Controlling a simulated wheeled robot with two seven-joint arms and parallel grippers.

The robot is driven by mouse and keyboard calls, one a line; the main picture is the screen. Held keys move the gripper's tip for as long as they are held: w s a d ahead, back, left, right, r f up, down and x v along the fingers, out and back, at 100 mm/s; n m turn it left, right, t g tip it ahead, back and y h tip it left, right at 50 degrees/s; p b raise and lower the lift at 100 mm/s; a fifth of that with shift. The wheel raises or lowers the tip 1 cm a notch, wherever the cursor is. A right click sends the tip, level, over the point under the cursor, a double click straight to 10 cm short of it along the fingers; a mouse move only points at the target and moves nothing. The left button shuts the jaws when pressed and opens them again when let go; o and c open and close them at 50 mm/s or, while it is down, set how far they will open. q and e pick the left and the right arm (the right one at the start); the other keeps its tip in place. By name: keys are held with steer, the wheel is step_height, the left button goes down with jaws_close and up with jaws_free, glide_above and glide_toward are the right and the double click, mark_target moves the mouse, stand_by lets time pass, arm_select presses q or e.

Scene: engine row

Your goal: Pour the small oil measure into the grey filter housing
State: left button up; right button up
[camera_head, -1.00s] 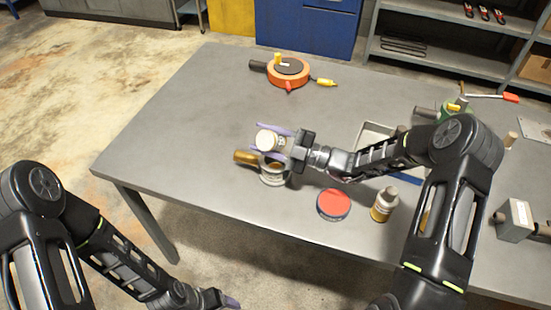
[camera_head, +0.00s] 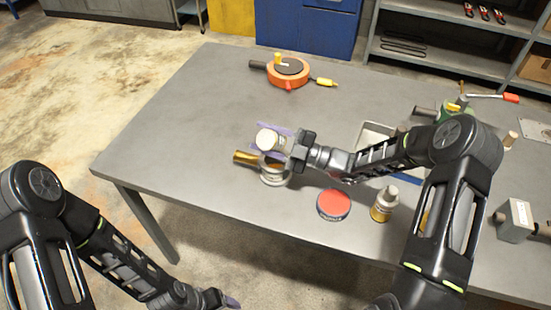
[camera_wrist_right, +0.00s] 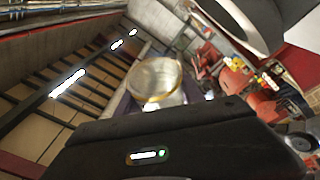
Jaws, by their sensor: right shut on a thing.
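My right gripper (camera_head: 274,140), with purple fingers, is shut on the small oil measure (camera_head: 268,139), a pale little cup. The measure looks tilted, its round end toward the left of the picture. It is held above the grey filter housing (camera_head: 275,177), which stands near the table's front edge and is partly hidden by the measure and gripper. A brass-coloured cylinder sticks out at the housing's left. In the right wrist view the measure (camera_wrist_right: 156,82) shows a gold-edged round rim. I cannot make out any oil stream. My left gripper (camera_head: 228,302) is low at the bottom edge, mostly cut off.
A red-topped round tin (camera_head: 333,204) and a white-capped bottle (camera_head: 384,204) stand right of the housing. A shallow tray (camera_head: 374,137) lies partly behind my right arm. An orange reel-like tool (camera_head: 288,73) lies at the back. The table's left part is clear.

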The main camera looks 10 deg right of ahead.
steer(key=shift+a+n, duration=0.15)
steer(key=shift+n, duration=0.25)
steer(key=n, duration=0.1)
steer(key=a+f+n+g+h, duration=0.1)
steer(key=n, duration=0.1)
steer(key=s+n+h, duration=0.1)
steer(key=n, duration=0.1)
steer(key=shift+a+f+b, duration=0.2)
steer(key=shift+b, duration=0.15)
steer(key=shift+s, duration=0.1)
